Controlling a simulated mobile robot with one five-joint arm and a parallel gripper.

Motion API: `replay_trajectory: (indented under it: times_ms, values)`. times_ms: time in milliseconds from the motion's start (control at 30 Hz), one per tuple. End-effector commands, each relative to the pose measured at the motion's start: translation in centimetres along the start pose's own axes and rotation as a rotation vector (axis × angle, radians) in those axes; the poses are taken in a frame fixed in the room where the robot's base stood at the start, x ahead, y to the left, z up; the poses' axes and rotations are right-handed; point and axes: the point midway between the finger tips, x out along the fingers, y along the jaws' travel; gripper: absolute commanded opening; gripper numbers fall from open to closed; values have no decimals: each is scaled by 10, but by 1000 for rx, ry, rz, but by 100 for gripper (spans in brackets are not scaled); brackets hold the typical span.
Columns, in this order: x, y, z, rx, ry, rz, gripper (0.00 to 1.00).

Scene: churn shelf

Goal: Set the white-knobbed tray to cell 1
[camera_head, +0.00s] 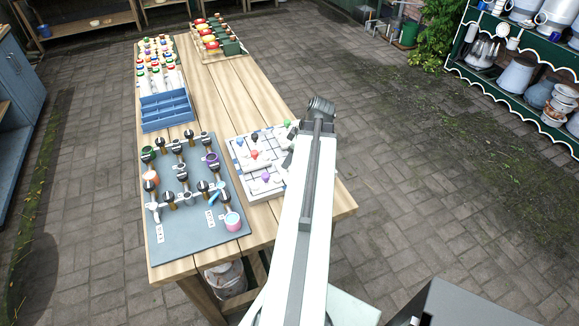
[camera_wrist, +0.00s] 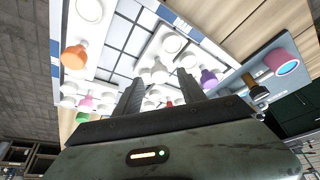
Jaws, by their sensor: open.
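A white board with a grid of cells (camera_head: 240,146) lies on the wooden table, with several small coloured-knob pieces on it. A white-knobbed piece (camera_wrist: 158,72) shows in the wrist view, just beyond and between my fingertips. It looks apart from them, and I cannot tell for sure that it is the white-knobbed tray. My gripper (camera_wrist: 160,84) is open over the board, its two dark fingers apart. In the head view my arm hides the board's right part. I cannot make out which cell is number 1.
Purple (camera_wrist: 210,77), orange (camera_wrist: 75,55) and pink (camera_wrist: 85,103) knobs stand close around the fingers. A grey panel (camera_head: 205,233) with black-knobbed valves lies left of the board. A blue divided bin (camera_head: 166,111) stands behind it. The table's middle back is clear.

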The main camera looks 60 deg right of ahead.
Motion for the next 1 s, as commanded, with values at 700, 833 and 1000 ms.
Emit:
replay_trajectory:
  times_ms: [700,833,1000]
  values:
    - [16,0,0,2,0,1,0]
    - [16,0,0,2,0,0,0]
    - [16,0,1,2,0,0,0]
